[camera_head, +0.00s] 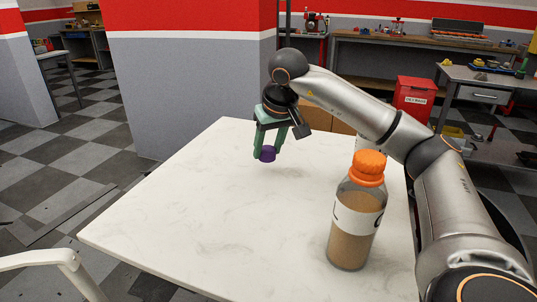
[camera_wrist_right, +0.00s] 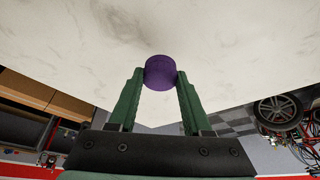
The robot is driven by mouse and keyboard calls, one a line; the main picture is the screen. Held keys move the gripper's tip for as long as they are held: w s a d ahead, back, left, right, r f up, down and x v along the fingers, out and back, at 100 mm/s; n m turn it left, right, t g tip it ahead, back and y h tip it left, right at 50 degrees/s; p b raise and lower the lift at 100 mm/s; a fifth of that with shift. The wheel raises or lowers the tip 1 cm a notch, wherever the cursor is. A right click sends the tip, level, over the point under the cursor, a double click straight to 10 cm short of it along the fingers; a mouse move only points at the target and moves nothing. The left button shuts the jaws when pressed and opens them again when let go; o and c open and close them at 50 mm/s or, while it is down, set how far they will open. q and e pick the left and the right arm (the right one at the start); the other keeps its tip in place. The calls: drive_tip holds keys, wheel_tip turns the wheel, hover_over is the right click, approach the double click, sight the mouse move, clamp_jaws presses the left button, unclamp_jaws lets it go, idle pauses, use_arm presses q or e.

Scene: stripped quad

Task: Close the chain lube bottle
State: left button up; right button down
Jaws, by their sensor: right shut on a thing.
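A purple cap (camera_head: 267,154) is between the fingertips of my right gripper (camera_head: 267,158), which is shut on it above the far part of the white table (camera_head: 190,215). The right wrist view shows the cap (camera_wrist_right: 160,70) gripped by the green fingers (camera_wrist_right: 160,77). A clear bottle (camera_head: 355,222) with tan contents, a white label and an orange cap (camera_head: 368,167) stands upright at the table's right side. A white object (camera_head: 369,143) shows partly behind the orange cap; I cannot tell if it is the chain lube bottle. My left gripper is not in view.
My right arm reaches over the table's right side, past the tan bottle. The table's left and middle are clear. A white chair (camera_head: 60,258) stands at the lower left. A brown box (camera_head: 338,127) and a red bin (camera_head: 414,99) are beyond the table.

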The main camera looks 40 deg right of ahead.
use_arm(q)
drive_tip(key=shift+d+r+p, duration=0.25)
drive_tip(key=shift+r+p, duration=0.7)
drive_tip(key=shift+p, duration=0.3)
use_arm(e)
drive_tip(key=s+a+r, duration=0.8)
drive_tip(key=s+a, duration=0.1)
drive_tip(key=shift+s+r, duration=0.35)
drive_tip(key=shift+r, duration=0.05)
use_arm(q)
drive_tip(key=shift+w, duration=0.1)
use_arm(e)
drive_tip(key=a+f+n+y, duration=0.1)
drive_tip(key=a+f+n, duration=0.1)
drive_tip(key=a, duration=0.2)
drive_tip(key=a+f+n, duration=0.2)
drive_tip(key=a+f, duration=0.1)
drive_tip(key=a, duration=0.1)
drive_tip(key=a+f+n+y, duration=0.1)
drive_tip(key=a+f+n, duration=0.1)
drive_tip(key=a+f, duration=0.1)
drive_tip(key=shift+w+a+f+n+y, duration=0.1)
drive_tip(key=shift+a+n+y, duration=0.05)
drive_tip(key=shift+a, duration=0.25)
drive_tip(key=shift+w+a+f+n+y, duration=0.1)
drive_tip(key=shift+a+n+y, duration=0.05)
drive_tip(key=shift+a, duration=0.2)
drive_tip(key=shift+s+a+f, duration=0.15)
drive_tip(key=shift+a+f, duration=0.15)
drive_tip(key=shift+a, duration=0.05)
